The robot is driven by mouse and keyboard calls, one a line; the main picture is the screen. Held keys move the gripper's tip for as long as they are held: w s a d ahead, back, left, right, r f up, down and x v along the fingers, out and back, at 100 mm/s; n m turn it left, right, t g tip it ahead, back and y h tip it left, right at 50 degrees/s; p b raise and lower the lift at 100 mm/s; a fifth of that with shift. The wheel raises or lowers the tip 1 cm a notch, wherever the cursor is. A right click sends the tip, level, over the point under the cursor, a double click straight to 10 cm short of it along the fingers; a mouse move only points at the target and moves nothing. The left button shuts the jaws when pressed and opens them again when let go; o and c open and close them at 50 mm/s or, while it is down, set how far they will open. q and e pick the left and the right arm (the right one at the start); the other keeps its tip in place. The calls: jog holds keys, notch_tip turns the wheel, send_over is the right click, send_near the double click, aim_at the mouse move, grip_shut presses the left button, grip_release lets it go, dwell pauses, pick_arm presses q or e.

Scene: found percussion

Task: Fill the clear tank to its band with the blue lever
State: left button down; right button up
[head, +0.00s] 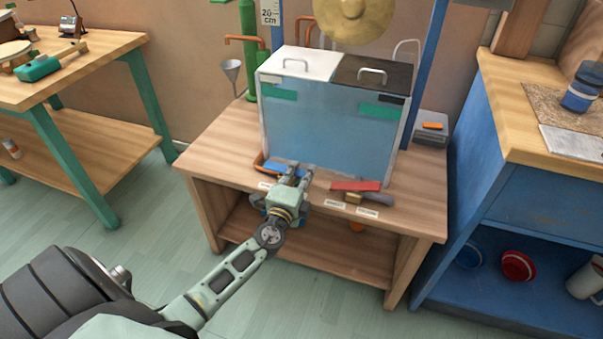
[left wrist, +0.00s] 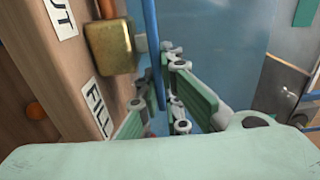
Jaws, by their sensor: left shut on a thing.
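The clear tank (head: 330,135) stands on a wooden table and holds bluish water. Green bands (head: 380,111) mark its upper front; I cannot tell exactly where the water surface lies against them. The blue lever (head: 283,167) is at the tank's lower front left. My left gripper (head: 298,178) is at this lever, with its fingers closed around it. In the left wrist view the blue lever (left wrist: 154,45) shows edge-on, running down between the fingers (left wrist: 165,100). A FILL label (left wrist: 98,108) is beside it. My right gripper is not in view.
A red lever (head: 356,186) lies right of the blue one, at the tank's front. A brass block (left wrist: 108,47) is close to my left fingers. A gong (head: 352,15) hangs above the tank. A blue cabinet (head: 530,225) stands at the right.

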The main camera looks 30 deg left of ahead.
pick_arm(q)
jog(key=m, duration=0.1)
jog(key=f+m+b, duration=0.1)
jog(key=shift+f+m, duration=0.25)
jog(key=shift+m, duration=0.05)
jog(key=shift+m+b, duration=0.3)
jog(key=shift+m, duration=0.3)
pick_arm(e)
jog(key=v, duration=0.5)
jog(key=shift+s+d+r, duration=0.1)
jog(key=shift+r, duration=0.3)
pick_arm(q)
jog(key=shift+f, duration=0.1)
jog(key=c, duration=1.9)
grip_release()
jog(key=v, duration=1.2)
jog(key=shift+s, duration=0.1)
